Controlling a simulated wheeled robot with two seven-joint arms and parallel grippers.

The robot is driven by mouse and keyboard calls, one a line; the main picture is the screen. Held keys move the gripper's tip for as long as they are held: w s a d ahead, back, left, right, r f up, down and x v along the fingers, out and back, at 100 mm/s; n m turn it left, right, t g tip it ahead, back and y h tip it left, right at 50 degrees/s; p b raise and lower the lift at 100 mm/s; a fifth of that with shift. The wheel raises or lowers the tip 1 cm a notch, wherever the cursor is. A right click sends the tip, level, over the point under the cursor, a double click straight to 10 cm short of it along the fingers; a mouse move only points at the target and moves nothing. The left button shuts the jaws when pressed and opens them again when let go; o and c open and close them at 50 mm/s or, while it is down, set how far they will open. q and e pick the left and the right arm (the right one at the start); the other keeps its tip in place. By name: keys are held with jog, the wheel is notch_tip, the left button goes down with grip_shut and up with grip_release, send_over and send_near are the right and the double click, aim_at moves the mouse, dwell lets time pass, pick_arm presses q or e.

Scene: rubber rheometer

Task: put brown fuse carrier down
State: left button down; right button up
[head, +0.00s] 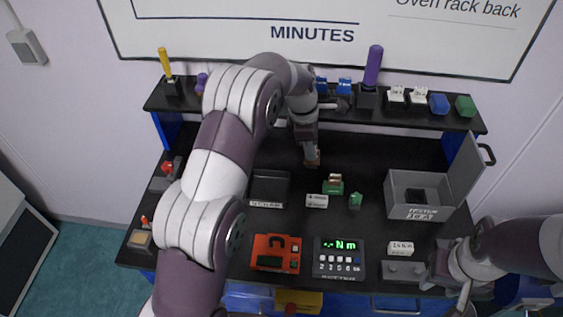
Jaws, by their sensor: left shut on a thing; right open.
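My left arm reaches over the middle of the bench. My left gripper (311,153) points down and is shut on the small brown fuse carrier (312,161), mostly hidden between the fingers. It appears to be above the bench top, behind a green block with a brown and whitish top (333,184); I cannot tell whether the carrier touches anything. My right gripper (461,296) is open and low at the bench's front right edge, partly cut off by the frame.
A black tray (270,174), white label (317,201) and small green piece (355,201) lie nearby. A grey box (399,181) with its lid open stands right. An orange device (276,254) and torque display (339,260) sit in front. A raised shelf (425,117) runs behind.

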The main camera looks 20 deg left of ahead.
pick_arm(q)
jog(key=shift+w+a+f+b, duration=0.15)
jog(key=shift+a+f+b, duration=0.25)
jog(key=shift+b, duration=0.2)
jog(key=s+a+f, duration=0.1)
jog(key=a+f, duration=0.1)
jog(key=a, duration=0.1)
jog(key=s+a+f+b, duration=0.1)
jog(key=s+a+f, duration=0.1)
jog(key=a+f, duration=0.1)
jog(key=s+a+f, duration=0.2)
jog(key=a+f, duration=0.1)
jog(key=shift+s+a+b, duration=0.25)
jog(key=shift+a+b, duration=0.05)
jog(key=shift+a, duration=0.1)
jog(key=shift+s+f, duration=0.2)
jog(key=shift+f, duration=0.15)
jog(key=shift+s, duration=0.1)
jog(key=shift+w+a+f, duration=0.1)
jog(key=shift+w+f, duration=0.1)
jog(key=shift+f, duration=0.15)
jog(key=c, duration=1.1)
grip_release()
jog(key=shift+s, duration=0.1)
pick_arm(e)
jog(key=shift+s+d+f, duration=0.1)
jog(key=shift+s+f, duration=0.85)
jog(key=shift+f, duration=0.3)
